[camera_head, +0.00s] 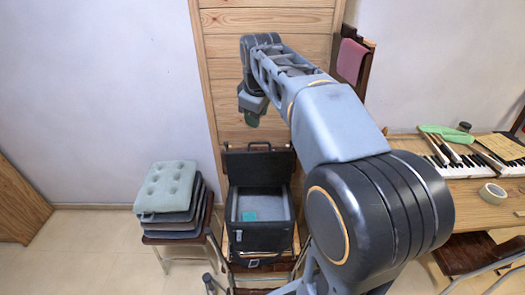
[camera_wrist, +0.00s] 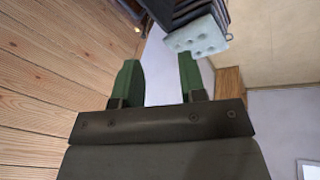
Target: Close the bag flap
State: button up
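The black bag (camera_head: 262,236) stands on a chair or stand, low in the middle of the head view. Its flap (camera_head: 240,163) is raised upright at the back, against the wooden panel, so the bag is open. The inside is light grey with a small teal patch (camera_head: 249,216). My gripper (camera_head: 252,120) is above the flap, apart from it. In the wrist view my gripper (camera_wrist: 158,72) shows two green fingers spread apart with nothing between them. I cannot make out the bag in the wrist view.
Stacked cushions (camera_head: 168,187) sit on a stool left of the bag; the pale tufted one also shows in the wrist view (camera_wrist: 197,38). A wooden table (camera_head: 465,205) with piano keys (camera_head: 450,167) and a tape roll (camera_head: 493,194) is at right. A wooden panel (camera_head: 225,75) stands behind.

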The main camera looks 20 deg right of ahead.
jog(key=w+d+f+n+g+b, duration=0.1)
jog(key=w+d+f+n+b, duration=0.45)
jog(key=w, duration=0.45)
jog(key=b, duration=0.1)
send_near(263, 143)
jog(key=x, duration=0.8)
jog(key=shift+w+f, duration=0.15)
jog(key=shift+w, duration=0.1)
grip_shut()
